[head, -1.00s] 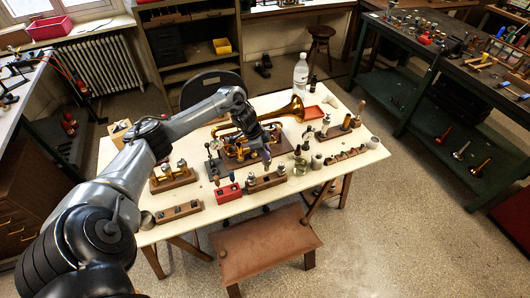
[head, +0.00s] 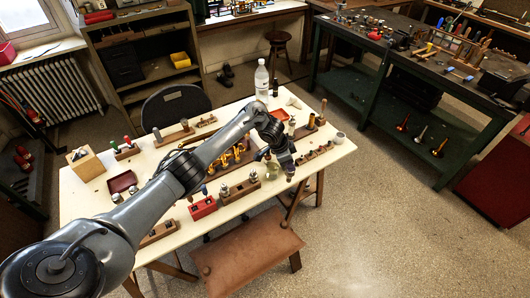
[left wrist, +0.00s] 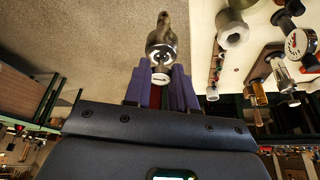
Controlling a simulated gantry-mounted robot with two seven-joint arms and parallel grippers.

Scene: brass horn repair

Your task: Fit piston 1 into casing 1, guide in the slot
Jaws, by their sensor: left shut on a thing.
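My left gripper (head: 288,170) is near the right part of the table's front edge, past the glass jar. In the left wrist view, its purple fingers (left wrist: 161,88) are shut on a shiny metal part, which I take to be piston 1 (left wrist: 161,45). Its wide body shows a pale round end face, and a narrower dark end points away. The guide cannot be made out. The brass horn (head: 228,160) lies mid-table, mostly hidden behind my left arm. I cannot tell which part is casing 1. My right gripper is not in view.
A glass jar (head: 272,170) stands just left of the gripper. A wooden block with small parts (head: 316,155) and a grey cup (head: 339,138) are to the right. A wooden block (head: 240,190) and a red block (head: 203,208) line the front. A bottle (head: 261,82) stands at the back.

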